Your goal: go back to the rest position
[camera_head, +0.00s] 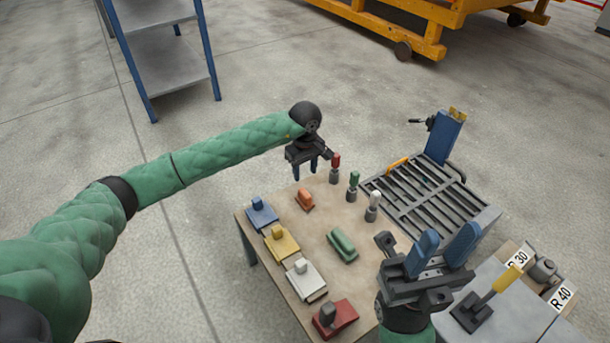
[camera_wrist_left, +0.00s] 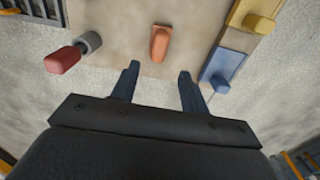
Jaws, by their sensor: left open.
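My left gripper (camera_head: 306,170) is over the far edge of the table, pointing down. Its two blue fingers are apart with nothing between them, as the left wrist view (camera_wrist_left: 157,80) also shows. The orange block (camera_wrist_left: 160,43) lies on the table beyond the fingertips, apart from them. My right gripper (camera_head: 448,248) is at the front right of the table, its blue fingers spread apart and no object seen between them. The red-topped peg (camera_head: 336,165) stands just right of my left gripper.
On the table (camera_head: 318,228) are blue (camera_head: 262,213), yellow (camera_head: 281,243), white (camera_head: 304,279) and red (camera_head: 335,318) blocks along the left edge, and a green block (camera_head: 342,245) mid-table. A slatted mould (camera_head: 425,195) stands right. A blue-framed shelf (camera_head: 165,60) stands back left.

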